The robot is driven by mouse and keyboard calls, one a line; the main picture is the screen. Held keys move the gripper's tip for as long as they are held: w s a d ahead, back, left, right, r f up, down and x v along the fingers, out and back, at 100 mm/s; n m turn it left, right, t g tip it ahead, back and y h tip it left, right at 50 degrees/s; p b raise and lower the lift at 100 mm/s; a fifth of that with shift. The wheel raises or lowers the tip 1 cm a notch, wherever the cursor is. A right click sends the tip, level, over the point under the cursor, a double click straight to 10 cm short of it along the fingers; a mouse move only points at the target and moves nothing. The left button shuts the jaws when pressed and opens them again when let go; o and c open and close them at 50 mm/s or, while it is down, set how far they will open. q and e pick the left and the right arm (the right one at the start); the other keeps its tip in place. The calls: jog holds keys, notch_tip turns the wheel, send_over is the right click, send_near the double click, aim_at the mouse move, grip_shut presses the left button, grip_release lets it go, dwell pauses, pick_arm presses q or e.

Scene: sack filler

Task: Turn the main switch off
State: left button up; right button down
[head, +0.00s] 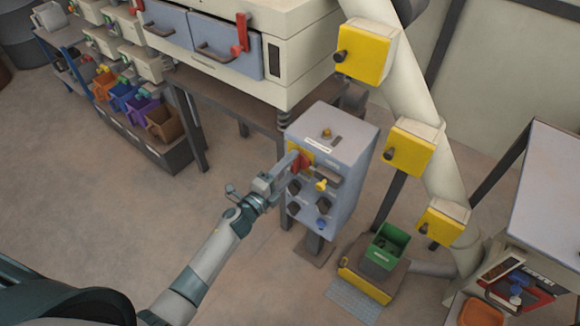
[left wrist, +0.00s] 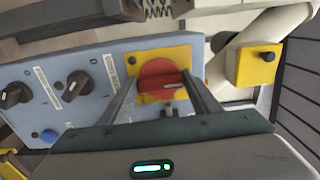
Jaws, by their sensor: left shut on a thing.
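The main switch (left wrist: 158,76) is a red rotary knob on a yellow plate (left wrist: 180,53), on the front of a blue-grey control box (head: 343,140). In the head view the red knob (head: 303,163) shows partly behind my left gripper (head: 294,163). In the left wrist view my left gripper (left wrist: 165,90) has one finger on each side of the red knob and is shut on it. The knob's handle position is hard to tell. My right gripper is in neither view.
Black knobs (left wrist: 78,85) and a blue button (left wrist: 49,136) sit beside the switch on the panel. A white pipe with yellow boxes (head: 363,53) rises to the right. A green bin (head: 388,246) stands on the floor scale. The floor left of the box is clear.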

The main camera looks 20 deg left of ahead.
pick_arm(q)
jog(key=o, duration=1)
jog(key=shift+o, duration=0.2)
jog(key=shift+s, duration=0.1)
jog(key=b+v, duration=0.3)
jog(key=v, duration=1.4)
jog(key=shift+b, duration=0.35)
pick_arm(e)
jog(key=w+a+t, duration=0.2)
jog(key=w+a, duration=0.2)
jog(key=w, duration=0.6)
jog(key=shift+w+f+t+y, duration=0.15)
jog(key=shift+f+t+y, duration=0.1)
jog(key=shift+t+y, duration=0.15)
pick_arm(q)
jog(key=shift+s+a, duration=0.1)
jog(key=shift+a, duration=0.05)
